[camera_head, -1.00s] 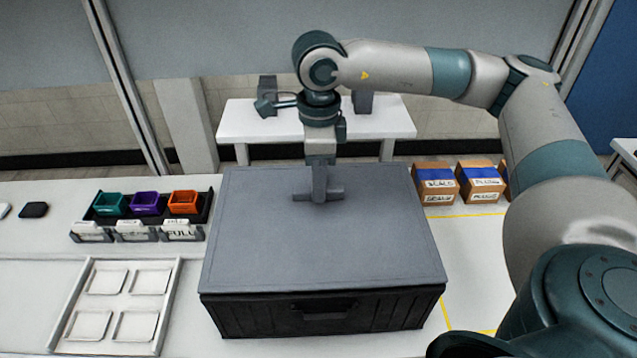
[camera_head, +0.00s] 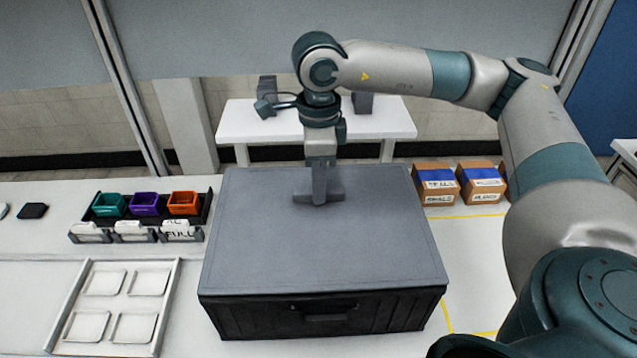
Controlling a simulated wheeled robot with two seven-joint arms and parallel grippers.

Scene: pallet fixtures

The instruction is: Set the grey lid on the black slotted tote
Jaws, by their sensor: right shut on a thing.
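The grey lid (camera_head: 300,250) is a large flat panel with a raised handle near its back middle. It lies over the top of the black slotted tote (camera_head: 260,318), whose front wall and front handle show below it. The lid's edges look in line with the tote's rim; whether it is fully seated I cannot tell. My right gripper (camera_head: 318,190) comes down from above and is shut on the lid's handle. My left gripper is not in view.
A black rack (camera_head: 200,215) with teal, purple and orange bins stands left of the tote. A white tray with square pockets (camera_head: 72,312) lies front left. Cardboard boxes with blue tops (camera_head: 437,185) stand at right. A white table (camera_head: 390,120) is behind.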

